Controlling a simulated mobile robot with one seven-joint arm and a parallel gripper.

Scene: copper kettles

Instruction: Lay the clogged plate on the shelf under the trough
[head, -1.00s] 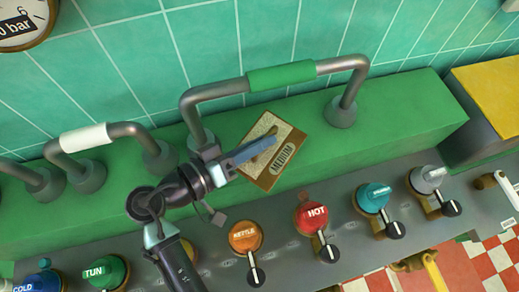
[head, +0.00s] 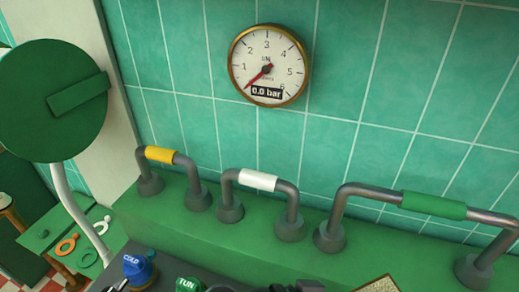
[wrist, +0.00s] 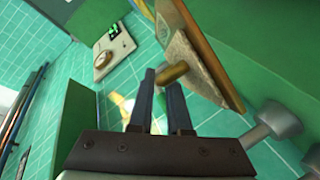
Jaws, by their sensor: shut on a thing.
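The plate (wrist: 205,55) has a tan, mottled face and a brown-gold edge. In the wrist view it stands steeply tilted at the upper right, with a brass knob (wrist: 174,74) sticking out. My gripper (wrist: 163,76) is shut on this knob with its blue fingers. In the head view only a corner of the plate (head: 382,285) shows at the bottom edge. My gripper's fingers are out of that view. I cannot make out a trough or a shelf under it in either view.
A green ledge (head: 255,245) carries grey pipe handles with yellow (head: 160,155), white (head: 258,180) and green (head: 433,204) sleeves. A gauge (head: 268,65) reading 0.0 bar hangs on the tiled wall. Rings lie on a green top (head: 45,235) at the lower left. Blue (head: 138,268) and green (head: 188,285) knobs stand in front.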

